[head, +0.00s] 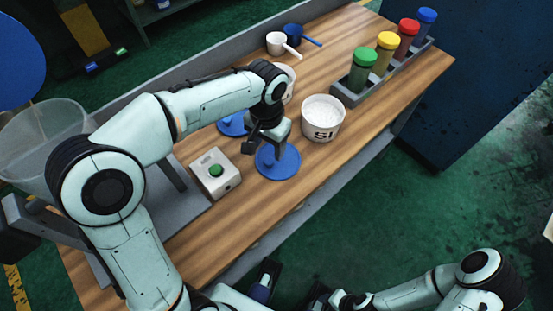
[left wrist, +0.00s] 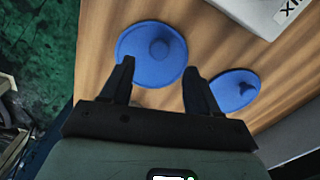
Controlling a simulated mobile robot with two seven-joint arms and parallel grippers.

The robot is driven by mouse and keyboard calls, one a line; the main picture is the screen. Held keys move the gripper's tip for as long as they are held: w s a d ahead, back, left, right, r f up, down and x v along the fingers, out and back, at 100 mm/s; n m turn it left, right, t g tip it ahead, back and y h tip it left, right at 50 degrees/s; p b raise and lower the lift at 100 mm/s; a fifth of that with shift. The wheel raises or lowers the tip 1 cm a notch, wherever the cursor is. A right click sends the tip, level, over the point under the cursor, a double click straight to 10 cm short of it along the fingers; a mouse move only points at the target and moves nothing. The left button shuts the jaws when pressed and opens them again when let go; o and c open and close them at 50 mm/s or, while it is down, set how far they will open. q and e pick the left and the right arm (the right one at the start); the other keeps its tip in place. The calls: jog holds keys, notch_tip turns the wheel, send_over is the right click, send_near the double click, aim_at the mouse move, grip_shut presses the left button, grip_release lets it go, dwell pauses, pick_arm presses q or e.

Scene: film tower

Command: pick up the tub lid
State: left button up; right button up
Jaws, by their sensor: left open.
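Two round blue lids lie flat on the wooden bench. The nearer lid (head: 277,162) is under my left gripper (head: 268,143) in the head view, and the other lid (head: 231,124) is partly hidden behind my left arm. In the left wrist view the lid with a round knob (left wrist: 150,52) lies ahead of and between the open fingers of my left gripper (left wrist: 159,68). The second lid (left wrist: 237,91) is right of the right finger. The left gripper holds nothing. A white open tub (head: 323,119) marked "SI" stands beside the nearer lid. My right gripper (head: 318,297) is low in the head view, its fingers unclear.
A pale box with a green button (head: 215,172) sits left of the nearer lid. A rack (head: 352,100) holds several colored-capped jars. A white scoop (head: 277,43) and a blue scoop (head: 293,31) lie at the back. Another white tub (head: 290,83) is partly hidden by my arm.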

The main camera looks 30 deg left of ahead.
aim_at(269, 160)
pick_arm(q)
notch_tip(269, 160, down, 6)
jog(key=shift+b, duration=0.65)
jog(key=c, duration=1.1)
